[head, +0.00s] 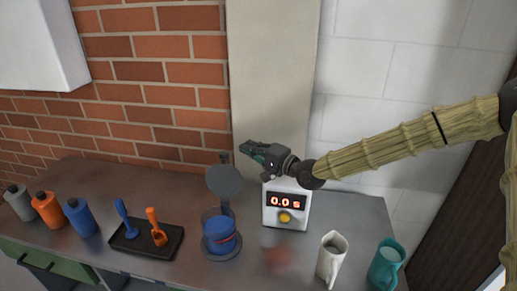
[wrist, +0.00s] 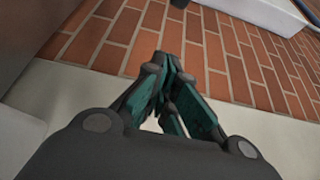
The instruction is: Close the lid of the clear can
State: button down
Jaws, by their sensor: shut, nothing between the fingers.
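The clear can (head: 221,246) stands on the counter with something blue inside it. Its round grey lid (head: 224,181) stands up, open, at the back of the can. My gripper (head: 246,148) is in the air, to the right of the lid and a little higher in the head view. It is shut and empty. In the wrist view its teal and dark fingers (wrist: 166,75) come together, with brick wall beyond. The can and lid do not show in the wrist view.
A white timer box (head: 287,205) reading 0.0 s stands right of the can. A black tray (head: 147,240) with a blue and an orange tool lies left. Several bottles (head: 80,217) stand far left.

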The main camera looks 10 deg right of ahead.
jog(key=shift+s+a+p, duration=0.25)
jog(key=shift+a+p, duration=0.55)
jog(key=shift+a, duration=0.3)
jog(key=shift+s+a+p, duration=0.25)
jog(key=shift+a+p, duration=0.55)
jog(key=shift+a, duration=0.3)
